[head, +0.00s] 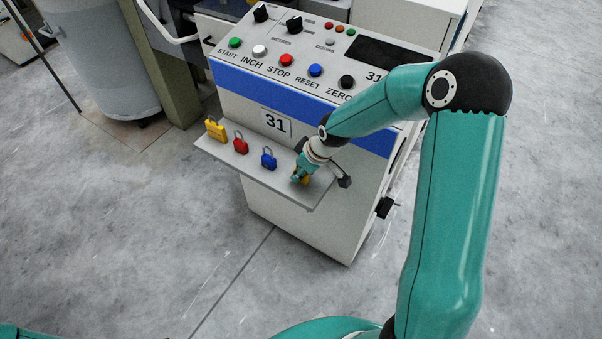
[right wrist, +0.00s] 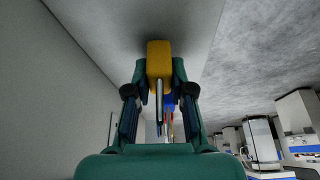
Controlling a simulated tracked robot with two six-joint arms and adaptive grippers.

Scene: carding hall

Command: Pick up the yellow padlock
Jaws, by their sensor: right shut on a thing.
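The yellow padlock (right wrist: 159,60) sits between the two fingers of my right gripper (right wrist: 159,78) in the right wrist view, its metal shackle pointing toward the camera. In the head view my right gripper (head: 300,176) is at the right part of the grey shelf (head: 290,188) on the front of machine 31. Only a little of the yellow padlock (head: 305,181) shows there, the rest hidden by the fingers. The gripper is shut on the padlock; I cannot tell whether it touches the shelf. My left gripper is out of view.
Left of the gripper on the shelf stand a blue padlock (head: 268,158), a red padlock (head: 240,143) and another yellow item (head: 215,130) at the far left. The machine's button panel (head: 300,60) rises behind. The floor in front is clear.

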